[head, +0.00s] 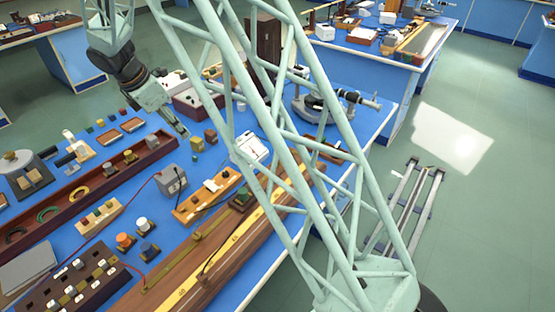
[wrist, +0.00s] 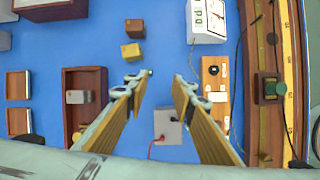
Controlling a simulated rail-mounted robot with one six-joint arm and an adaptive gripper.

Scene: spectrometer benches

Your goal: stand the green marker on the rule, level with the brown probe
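My gripper (wrist: 163,77) is open and empty in the wrist view, with bare blue bench between its fingertips. In the head view my gripper (head: 182,131) hangs above the bench's far half. A green block on a dark base (wrist: 271,89), which looks like the green marker, sits on the wooden board right of my gripper. It also shows in the head view (head: 242,198). The yellow rule (wrist: 289,60) runs along that board, right of the green block. A thin dark lead crosses the board beside it; I cannot tell surely which part is the brown probe.
A brown cube (wrist: 135,28) and an ochre cube (wrist: 131,51) stand ahead of my gripper. A grey box (wrist: 170,130) with a red lead lies between the fingers. A white meter (wrist: 206,20) and a wooden terminal block (wrist: 215,72) lie between my gripper and the board.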

